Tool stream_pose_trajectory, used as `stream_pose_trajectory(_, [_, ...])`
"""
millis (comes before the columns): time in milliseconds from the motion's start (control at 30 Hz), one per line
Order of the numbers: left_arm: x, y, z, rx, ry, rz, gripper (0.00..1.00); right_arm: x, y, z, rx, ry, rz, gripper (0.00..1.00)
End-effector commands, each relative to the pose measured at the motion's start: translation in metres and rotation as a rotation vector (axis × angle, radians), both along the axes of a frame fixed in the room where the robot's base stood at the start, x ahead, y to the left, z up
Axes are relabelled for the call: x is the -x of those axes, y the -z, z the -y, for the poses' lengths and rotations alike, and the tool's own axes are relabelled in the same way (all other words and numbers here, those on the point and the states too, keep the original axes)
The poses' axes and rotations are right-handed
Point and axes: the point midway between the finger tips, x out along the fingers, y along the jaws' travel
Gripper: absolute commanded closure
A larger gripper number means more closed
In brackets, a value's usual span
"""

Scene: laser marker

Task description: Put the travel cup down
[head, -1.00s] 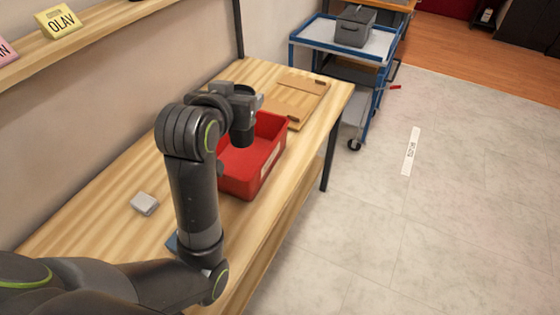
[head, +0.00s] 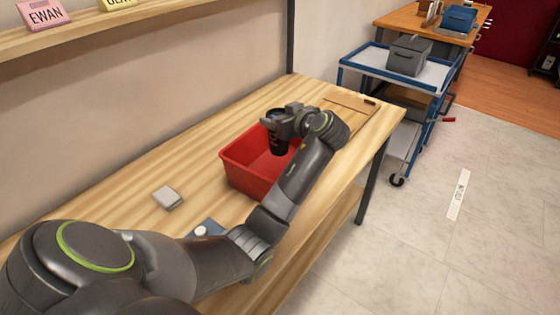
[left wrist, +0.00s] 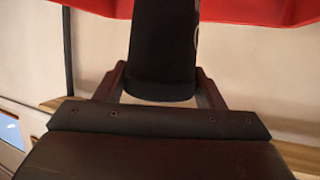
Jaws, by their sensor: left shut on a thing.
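The black travel cup (head: 279,146) is upright in my left gripper (head: 277,124), over the red bin (head: 240,173) on the wooden table. The gripper is shut around the cup's upper part. In the left wrist view the dark cup (left wrist: 164,45) stands between the two fingers of the gripper (left wrist: 163,88), and the red bin (left wrist: 265,12) shows behind it. I cannot tell whether the cup's base touches anything. My forearm hides the bin's right side. My right gripper is not in view.
A small grey block (head: 168,197) lies on the table left of the bin. A blue item (head: 207,228) is partly behind my arm. A brown board (head: 350,105) lies beyond the bin. The table between block and back wall is clear. A blue cart (head: 400,70) stands to the right.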

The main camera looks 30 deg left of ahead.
Motion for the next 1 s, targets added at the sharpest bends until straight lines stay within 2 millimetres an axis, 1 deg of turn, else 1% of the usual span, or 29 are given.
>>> stream_pose_trajectory(33, [0.001, 0.011, 0.000, 0.000, 0.001, -0.004, 0.46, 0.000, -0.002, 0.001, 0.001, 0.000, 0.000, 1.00])
stream_pose_trajectory(133, [0.001, 0.028, 0.000, -0.001, 0.002, -0.003, 0.46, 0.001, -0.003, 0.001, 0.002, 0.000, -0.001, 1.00])
stream_pose_trajectory(200, [0.000, 0.036, 0.000, -0.001, 0.002, -0.001, 0.46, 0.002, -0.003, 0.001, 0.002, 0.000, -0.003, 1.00])
stream_pose_trajectory(367, [0.000, 0.047, 0.001, 0.001, 0.003, 0.000, 0.46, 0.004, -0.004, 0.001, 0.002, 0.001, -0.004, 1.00])
stream_pose_trajectory(500, [0.000, 0.067, 0.001, 0.000, 0.004, -0.004, 0.46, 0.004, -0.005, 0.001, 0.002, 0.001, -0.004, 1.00])
stream_pose_trajectory(600, [0.000, 0.078, 0.001, -0.001, 0.004, -0.002, 0.46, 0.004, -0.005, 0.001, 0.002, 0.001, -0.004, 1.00])
stream_pose_trajectory(833, [0.000, 0.078, 0.001, 0.000, 0.004, 0.002, 0.46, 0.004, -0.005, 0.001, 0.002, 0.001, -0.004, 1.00])
stream_pose_trajectory(933, [0.000, 0.082, 0.001, 0.000, 0.004, 0.000, 0.46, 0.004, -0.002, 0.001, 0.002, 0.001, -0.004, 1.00])
stream_pose_trajectory(967, [0.000, 0.082, 0.001, 0.001, 0.004, 0.000, 0.35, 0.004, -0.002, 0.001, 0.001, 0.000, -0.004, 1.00])
stream_pose_trajectory(1000, [0.000, 0.081, 0.001, 0.001, 0.004, 0.000, 0.29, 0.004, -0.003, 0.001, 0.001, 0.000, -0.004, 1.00])
